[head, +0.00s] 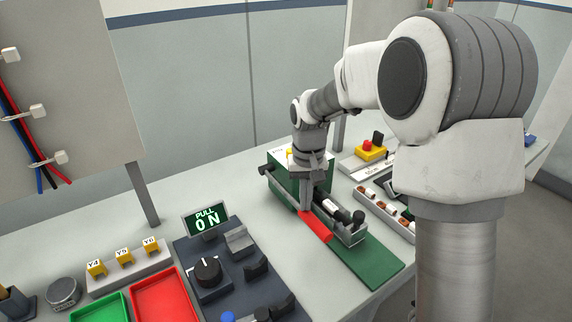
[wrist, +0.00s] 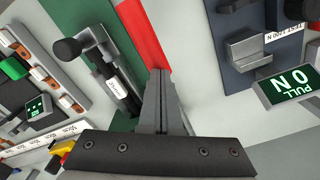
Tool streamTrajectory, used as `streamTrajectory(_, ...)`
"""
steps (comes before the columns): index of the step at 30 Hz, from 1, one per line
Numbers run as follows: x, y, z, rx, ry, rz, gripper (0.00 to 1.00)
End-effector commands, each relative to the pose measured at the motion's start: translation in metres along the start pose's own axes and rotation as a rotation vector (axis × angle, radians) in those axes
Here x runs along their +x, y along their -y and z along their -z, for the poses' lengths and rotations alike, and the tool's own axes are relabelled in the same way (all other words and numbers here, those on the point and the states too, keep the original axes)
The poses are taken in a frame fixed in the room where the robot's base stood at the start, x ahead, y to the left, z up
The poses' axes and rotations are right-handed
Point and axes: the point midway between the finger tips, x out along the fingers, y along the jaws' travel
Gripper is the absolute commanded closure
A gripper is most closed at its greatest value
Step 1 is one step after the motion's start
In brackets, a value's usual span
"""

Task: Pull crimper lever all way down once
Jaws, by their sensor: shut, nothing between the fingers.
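The crimper is a green machine (head: 283,183) on a green base plate (head: 368,262). A red bar (head: 314,227) lies along its side, and it also shows in the wrist view (wrist: 143,38). Beside it is a grey metal arm with a black knob (head: 358,217), which shows in the wrist view as a knob (wrist: 67,51). I cannot tell for certain which of these is the lever. Contact cannot be told.
Red (head: 165,297) and green trays are further left. A rack (head: 384,207) and a red-yellow button (head: 371,150) stand on the right.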

Motion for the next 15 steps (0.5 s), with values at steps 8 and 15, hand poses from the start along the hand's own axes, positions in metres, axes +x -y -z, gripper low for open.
streamTrajectory(8, 0.021, 0.0, 0.001, 0.0, -0.002, 0.0, 1.0)
streamTrajectory(15, -0.003, 0.0, 0.0, 0.0, -0.001, 0.0, 1.0)
